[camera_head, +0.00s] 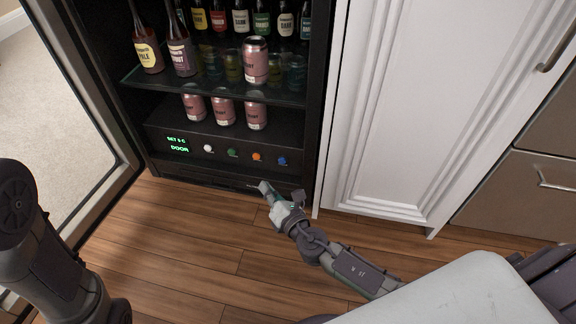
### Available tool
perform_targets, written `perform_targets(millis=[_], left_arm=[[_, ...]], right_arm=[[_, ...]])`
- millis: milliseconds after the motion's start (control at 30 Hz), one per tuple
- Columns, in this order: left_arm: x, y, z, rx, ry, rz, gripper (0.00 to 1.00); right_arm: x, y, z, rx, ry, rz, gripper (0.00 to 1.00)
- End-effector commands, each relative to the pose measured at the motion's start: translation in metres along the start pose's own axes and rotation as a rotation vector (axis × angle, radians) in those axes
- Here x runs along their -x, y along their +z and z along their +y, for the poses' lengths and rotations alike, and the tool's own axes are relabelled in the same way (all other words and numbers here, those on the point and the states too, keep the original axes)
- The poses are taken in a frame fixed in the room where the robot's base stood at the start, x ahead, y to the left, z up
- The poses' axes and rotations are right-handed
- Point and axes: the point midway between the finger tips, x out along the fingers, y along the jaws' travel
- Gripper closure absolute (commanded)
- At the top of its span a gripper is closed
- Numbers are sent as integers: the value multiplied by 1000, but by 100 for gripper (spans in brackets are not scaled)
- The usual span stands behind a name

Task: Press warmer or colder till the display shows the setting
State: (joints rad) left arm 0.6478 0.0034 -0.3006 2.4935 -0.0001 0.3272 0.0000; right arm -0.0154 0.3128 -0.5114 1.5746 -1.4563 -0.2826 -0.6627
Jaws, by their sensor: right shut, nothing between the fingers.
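The display (178,145) glows green at the bottom left of the fridge's lower panel. Its small text seems to read "SET", a hard-to-read value, and "DOOR". A row of buttons sits to its right: white (208,148), green (232,153), orange (257,157) and blue (282,161). Their labels are too small to read, so I cannot tell which is warmer or colder. My right gripper (266,189) is shut and empty, below the orange and blue buttons and apart from them in the picture. My left arm shows at the lower left; its gripper is out of view.
The fridge door (98,110) stands open at the left. Glass shelves hold bottles (181,52) and pink cans (256,62), with more cans just above the panel. A white cabinet door (420,110) is to the right. The wooden floor (190,230) in front is clear.

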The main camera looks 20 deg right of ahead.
Motion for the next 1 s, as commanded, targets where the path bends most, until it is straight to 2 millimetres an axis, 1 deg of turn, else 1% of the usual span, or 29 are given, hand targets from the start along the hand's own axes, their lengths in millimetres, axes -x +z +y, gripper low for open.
perform_targets(millis=[33, 100, 200, 567, 767, 1000], left_arm=[[-1, 0, 0, 0, 1, 0, 13], [-1, 0, 0, 0, 1, 0, 13], [-1, 0, 0, -1, 1, 0, 13], [-2, -1, 0, -2, 3, 4, 13], [-2, -2, 0, -2, 4, 8, 13], [-3, -6, 2, -5, 10, 16, 13]], right_arm=[[4, -4, -7, 27, -14, 6, 100], [7, -9, -13, 53, -25, 11, 100], [9, -12, -18, 71, -33, 16, 100], [9, -12, -18, 73, -33, 15, 100], [-1, -4, -25, 74, -33, 13, 100], [-25, 14, -43, 74, -33, 14, 100]])
